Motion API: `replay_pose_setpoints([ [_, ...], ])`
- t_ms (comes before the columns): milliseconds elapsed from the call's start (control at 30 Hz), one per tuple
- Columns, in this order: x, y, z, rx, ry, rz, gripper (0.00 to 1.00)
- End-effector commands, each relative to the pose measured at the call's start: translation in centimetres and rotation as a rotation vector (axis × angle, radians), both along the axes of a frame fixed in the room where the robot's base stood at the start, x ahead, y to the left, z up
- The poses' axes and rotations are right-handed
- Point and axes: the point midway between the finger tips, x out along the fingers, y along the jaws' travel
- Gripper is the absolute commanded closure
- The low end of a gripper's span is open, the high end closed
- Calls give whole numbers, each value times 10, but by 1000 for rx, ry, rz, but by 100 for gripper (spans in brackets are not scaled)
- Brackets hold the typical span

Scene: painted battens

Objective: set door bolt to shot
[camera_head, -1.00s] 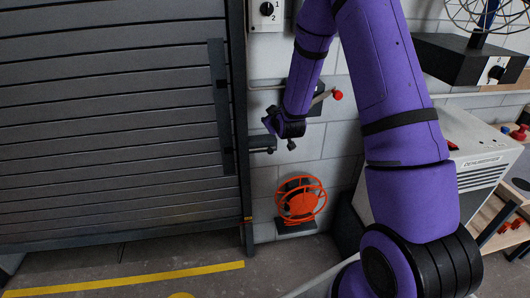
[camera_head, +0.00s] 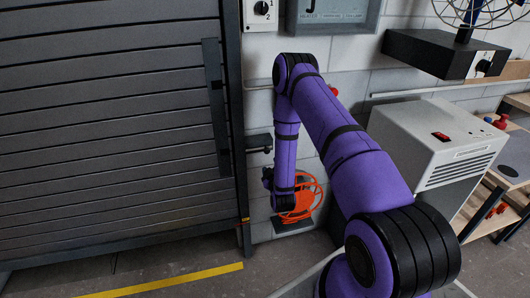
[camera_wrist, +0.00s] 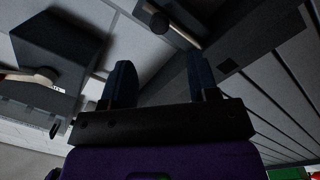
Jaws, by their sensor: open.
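The grey slatted door (camera_head: 110,110) fills the left of the head view. A small dark bolt fitting (camera_head: 258,143) sits at the right edge of its frame. In the wrist view, a dark block with a pale rod (camera_wrist: 178,20) shows at the top, beyond the fingers; it looks like this bolt. My gripper (camera_wrist: 160,75) is open, with nothing between its two dark fingers. In the head view my gripper (camera_head: 268,180) is low, below the bolt and partly hidden by my wrist. I cannot tell the bolt's exact position.
An orange handwheel (camera_head: 306,207) is close beside my wrist. A lever on a dark box (camera_wrist: 62,50) shows left in the wrist view. A grey-white dehumidifier (camera_head: 440,150) stands right of my arm. A vertical bar (camera_head: 214,100) runs along the door. The floor before the door is clear.

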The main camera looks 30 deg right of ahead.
Motion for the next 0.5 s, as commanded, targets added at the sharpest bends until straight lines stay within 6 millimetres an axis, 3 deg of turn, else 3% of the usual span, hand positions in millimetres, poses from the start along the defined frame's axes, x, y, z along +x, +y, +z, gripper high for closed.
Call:
replay_pose_setpoints([
  [500,75,-29,1,1,-3,-1,45],
])
